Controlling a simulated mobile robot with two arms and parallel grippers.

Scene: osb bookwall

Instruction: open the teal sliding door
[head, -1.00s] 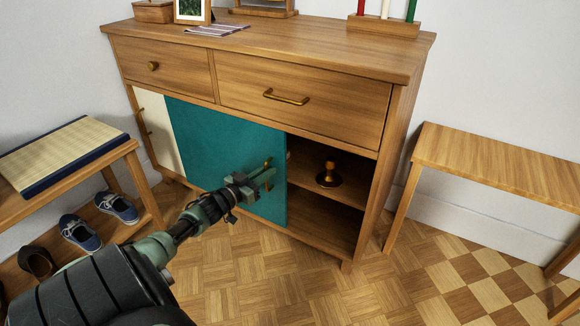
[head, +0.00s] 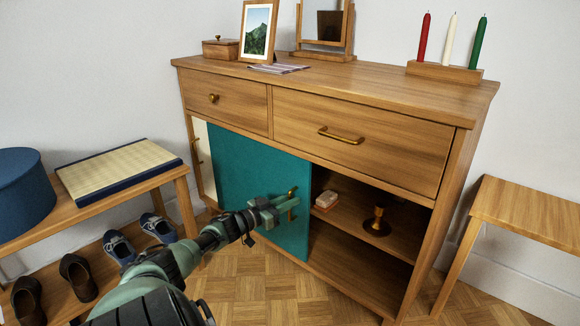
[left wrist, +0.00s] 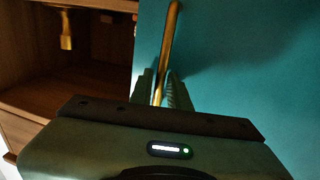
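The teal sliding door (head: 255,180) covers the middle-left of the cabinet front, and the compartment to its right stands open. Its upright brass handle (head: 291,200) sits near the door's right edge. My left gripper (head: 278,207) is at this handle. In the left wrist view, the handle (left wrist: 170,45) runs down between the two close-set fingers (left wrist: 162,88), which appear shut on it. The teal door (left wrist: 245,70) fills the right of that view. My right gripper is not in view.
The open compartment (head: 365,255) holds a brass candlestick (head: 377,224) and a small pale box (head: 326,200). A cream panel (head: 205,165) with a handle shows at far left. A shoe bench (head: 95,205) stands left, a wooden table (head: 530,215) right. Parquet floor lies in front.

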